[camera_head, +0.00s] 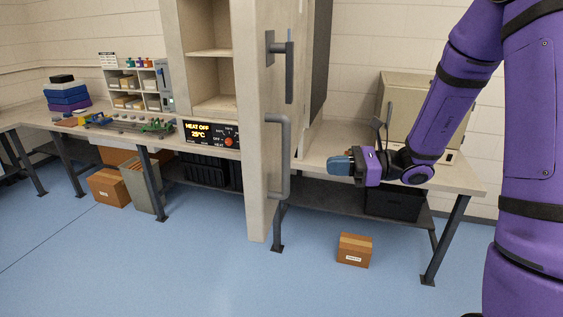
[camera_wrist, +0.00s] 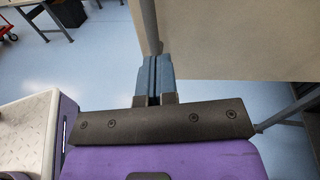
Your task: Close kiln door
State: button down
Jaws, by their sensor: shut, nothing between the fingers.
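The kiln door (camera_head: 258,150) is a tall beige panel that stands swung open, with a long grey handle (camera_head: 284,157) and a dark latch lever (camera_head: 289,72) on it. Left of it, the kiln's pale shelved interior (camera_head: 211,65) is exposed. My gripper (camera_head: 341,165) is shut and empty, to the right of the door in the head view, with its blue fingers pointing left towards it. In the wrist view my fingertips (camera_wrist: 153,78) are together, close to a pale panel (camera_wrist: 230,35). I cannot tell whether they touch it.
The control panel (camera_head: 210,135) reads HEAT OFF, 25°C. Workbenches run along the wall on both sides of the kiln. A cardboard box (camera_head: 354,250) lies on the floor below my gripper, and a black crate (camera_head: 392,204) sits under the right bench. The blue floor in front is mostly clear.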

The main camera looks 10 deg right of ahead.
aim_at(272, 160)
jog(key=w+a, duration=0.2)
jog(key=a, duration=0.1)
jog(key=w+a+f+m+t, duration=0.1)
jog(key=w+a, duration=0.2)
jog(key=a, duration=0.1)
jog(key=w+a+m+t, duration=0.1)
jog(key=w+a, duration=0.1)
jog(key=a, duration=0.2)
jog(key=shift+w+a+f, duration=0.15)
jog(key=shift+w+f, duration=0.1)
jog(key=shift+w, duration=0.05)
